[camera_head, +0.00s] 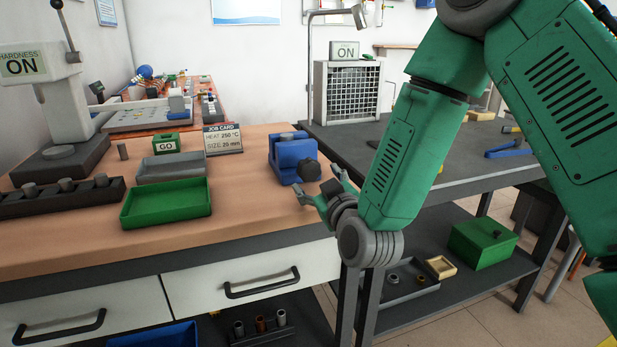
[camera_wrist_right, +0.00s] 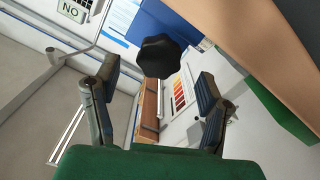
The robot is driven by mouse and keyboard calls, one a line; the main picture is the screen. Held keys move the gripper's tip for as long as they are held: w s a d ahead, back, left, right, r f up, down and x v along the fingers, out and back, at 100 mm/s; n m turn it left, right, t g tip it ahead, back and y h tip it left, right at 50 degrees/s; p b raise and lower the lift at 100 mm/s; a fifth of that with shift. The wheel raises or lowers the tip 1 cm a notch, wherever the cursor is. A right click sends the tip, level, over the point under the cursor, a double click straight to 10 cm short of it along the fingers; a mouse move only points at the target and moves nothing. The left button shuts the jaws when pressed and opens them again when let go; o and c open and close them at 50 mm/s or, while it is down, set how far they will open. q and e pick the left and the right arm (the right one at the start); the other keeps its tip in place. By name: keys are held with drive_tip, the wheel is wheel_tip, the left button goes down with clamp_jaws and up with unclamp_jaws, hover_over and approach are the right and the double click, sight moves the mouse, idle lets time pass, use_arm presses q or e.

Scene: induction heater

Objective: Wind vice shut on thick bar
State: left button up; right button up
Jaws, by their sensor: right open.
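The blue vice (camera_head: 287,158) stands at the right end of the wooden bench, with a dark lobed knob (camera_head: 309,170) on its near right side. A grey piece (camera_head: 291,136) shows at the top of the vice; I cannot tell whether it is the thick bar or a jaw. My right gripper (camera_head: 321,184) is open just in front of the knob, apart from it. In the right wrist view, the knob (camera_wrist_right: 160,57) appears between and beyond the open fingers (camera_wrist_right: 158,98), with the blue vice body (camera_wrist_right: 178,17) behind it. My left gripper is not in view.
A green tray (camera_head: 166,216), a grey tray (camera_head: 170,178) and a job card (camera_head: 222,139) stand left of the vice. A black rack with several cylinders (camera_head: 62,208) is at far left. A dark table (camera_head: 470,165) stands to the right. The bench's front middle is clear.

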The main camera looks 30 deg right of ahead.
sight(311, 173)
drive_tip(key=x, duration=0.5)
drive_tip(key=shift+w+b, duration=0.2)
drive_tip(key=shift+b, duration=0.1)
drive_tip(key=c, duration=1.2)
